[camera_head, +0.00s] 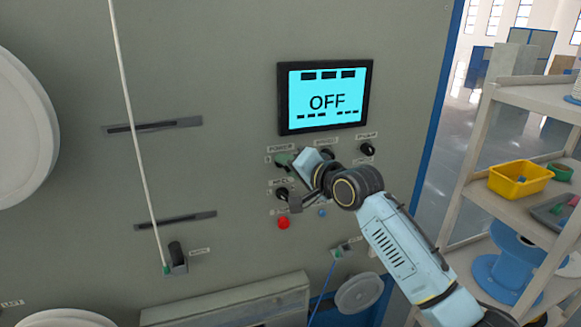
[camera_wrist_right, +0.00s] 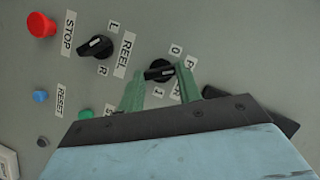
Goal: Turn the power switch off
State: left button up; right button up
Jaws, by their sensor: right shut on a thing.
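The power switch (camera_wrist_right: 160,70) is a black rotary knob on the grey panel. In the right wrist view it sits between the green fingers of my right gripper (camera_wrist_right: 161,77), which is shut on it. Labels "O" and "1" show on either side of the knob. In the head view my right gripper (camera_head: 286,159) is at the panel just under the "POWER" label, and its fingers mostly hide the knob. The screen (camera_head: 327,101) above reads "OFF". My left gripper is not in view.
A red stop button (camera_head: 284,223), a blue reset button (camera_head: 322,213) and other black knobs, including the reel knob (camera_wrist_right: 96,47), lie close by. A thin cable (camera_head: 137,130) runs down the panel at left. A shelf (camera_head: 480,197) with a yellow bin (camera_head: 507,187) stands at right.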

jog(key=shift+n+h, duration=0.6)
jog(key=shift+n, duration=0.3)
jog(key=o, duration=1)
jog(key=shift+s+r, duration=0.1)
jog(key=b+v, duration=0.2)
jog(key=v, duration=1.1)
jog(key=shift+s+d, duration=0.1)
